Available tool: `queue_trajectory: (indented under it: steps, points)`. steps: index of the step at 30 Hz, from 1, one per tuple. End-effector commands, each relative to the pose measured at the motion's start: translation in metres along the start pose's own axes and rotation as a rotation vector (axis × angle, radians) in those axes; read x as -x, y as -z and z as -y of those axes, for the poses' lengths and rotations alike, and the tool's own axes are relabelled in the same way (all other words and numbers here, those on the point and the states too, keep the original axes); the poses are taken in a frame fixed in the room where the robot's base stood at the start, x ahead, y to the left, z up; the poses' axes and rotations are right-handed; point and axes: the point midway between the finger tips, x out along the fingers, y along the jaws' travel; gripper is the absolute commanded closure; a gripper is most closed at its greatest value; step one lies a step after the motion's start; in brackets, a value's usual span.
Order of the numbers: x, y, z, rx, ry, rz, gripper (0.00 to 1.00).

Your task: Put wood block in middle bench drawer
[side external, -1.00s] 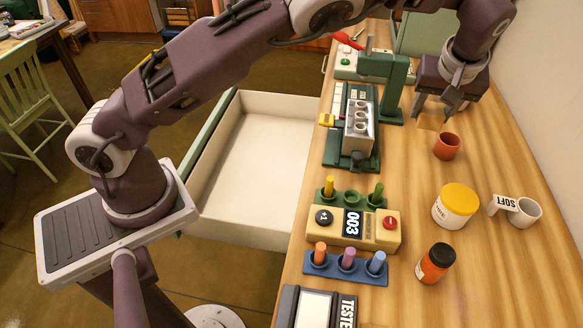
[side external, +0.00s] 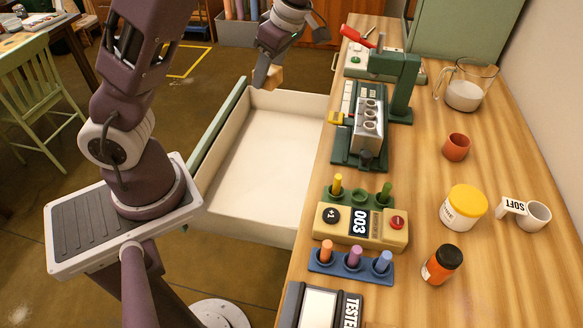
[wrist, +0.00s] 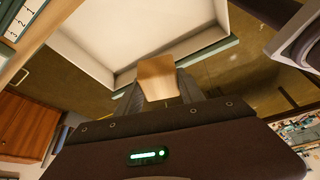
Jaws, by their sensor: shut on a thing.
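The wood block (side external: 275,76) is small and light brown. My gripper (side external: 268,78) is shut on it and holds it in the air near the far corner of the open bench drawer. In the wrist view the wood block (wrist: 158,77) sits between my two dark fingers (wrist: 160,92), with the drawer's wall just beyond it. The open drawer (side external: 262,165) is cream inside with a green front, pulled out to the left of the bench, and looks empty. Whether it is the middle drawer cannot be told.
The wooden bench (side external: 500,130) carries a green press (side external: 395,80), a glass jug (side external: 466,88), an orange cup (side external: 456,147), a yellow-lidded jar (side external: 464,207), a white mug (side external: 534,215) and a counter box (side external: 360,226). A green chair (side external: 35,95) stands at the far left.

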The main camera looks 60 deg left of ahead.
Motion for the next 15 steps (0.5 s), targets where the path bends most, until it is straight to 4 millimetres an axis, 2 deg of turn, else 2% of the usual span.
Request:
queue_trajectory:
  steps: [3,11,15]
  points:
    - [-0.012,0.018,0.026,0.106,0.047,0.001,0.95]
    - [-0.03,0.039,0.069,0.273,0.116,0.001,0.95]
    - [-0.055,0.029,0.07,0.278,0.121,-0.004,0.95]
